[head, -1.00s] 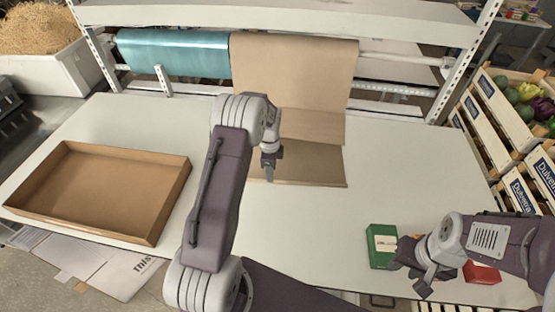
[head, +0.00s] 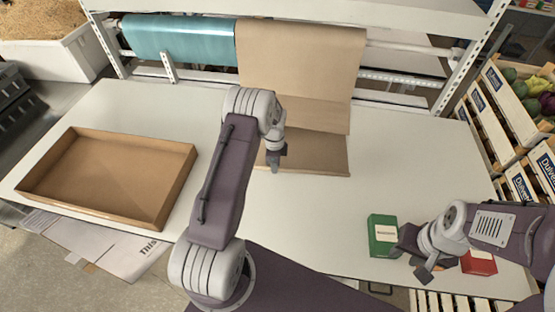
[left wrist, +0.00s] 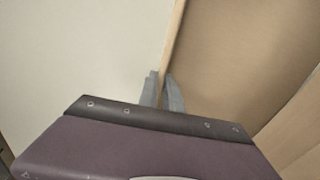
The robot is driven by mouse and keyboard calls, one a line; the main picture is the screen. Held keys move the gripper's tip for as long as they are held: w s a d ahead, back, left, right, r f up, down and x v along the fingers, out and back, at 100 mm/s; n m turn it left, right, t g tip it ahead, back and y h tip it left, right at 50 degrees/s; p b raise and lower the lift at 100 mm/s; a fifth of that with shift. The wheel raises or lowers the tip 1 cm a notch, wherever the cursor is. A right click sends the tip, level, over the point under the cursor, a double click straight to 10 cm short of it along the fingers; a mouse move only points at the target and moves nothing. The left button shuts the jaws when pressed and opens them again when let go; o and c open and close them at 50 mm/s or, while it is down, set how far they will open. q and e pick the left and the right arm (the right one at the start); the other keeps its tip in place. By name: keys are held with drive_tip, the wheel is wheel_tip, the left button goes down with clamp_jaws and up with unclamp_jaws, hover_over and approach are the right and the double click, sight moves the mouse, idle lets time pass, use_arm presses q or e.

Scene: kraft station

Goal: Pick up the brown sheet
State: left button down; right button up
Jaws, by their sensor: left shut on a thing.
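The brown sheet (head: 318,149) hangs down from a brown roll (head: 300,62) at the back and lies over the white table, with its front edge toward me. My left gripper (head: 275,166) is at the left part of that front edge. In the left wrist view the fingers of my left gripper (left wrist: 162,92) are closed on the edge of the brown sheet (left wrist: 235,60). My right gripper (head: 421,265) is at the front right, beside a green box, away from the sheet. Whether its fingers are apart is hard to make out.
An open cardboard tray (head: 160,205) stands on the left of the white table (head: 330,215). A teal roll (head: 180,40) sits left of the brown roll. A green box (head: 382,235) and a red box (head: 479,263) are at the front right. Produce crates (head: 500,110) stand at right.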

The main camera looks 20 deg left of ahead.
use_arm(q)
wheel_tip(320, 180, up, 4)
drive_tip(key=shift+f+b, duration=0.2)
drive_tip(key=shift+b, duration=0.75)
drive_tip(key=s+d+r+b, duration=0.2)
drive_tip(key=s+d+r, duration=0.1)
drive_tip(key=d, duration=0.3)
drive_tip(key=s+d+r+b, duration=0.2)
drive_tip(key=s+d+r, duration=0.1)
drive_tip(key=d, duration=0.3)
drive_tip(key=shift+s+d+r, duration=0.4)
drive_tip(key=shift+r, duration=0.4)
drive_tip(key=shift+s, duration=0.1)
drive_tip(key=s, duration=0.2)
drive_tip(key=s+d, duration=0.1)
drive_tip(key=s, duration=0.1)
drive_tip(key=shift+s+d+r+b, duration=0.15)
drive_tip(key=shift+s+r+b, duration=0.05)
drive_tip(key=shift+s+b, duration=0.2)
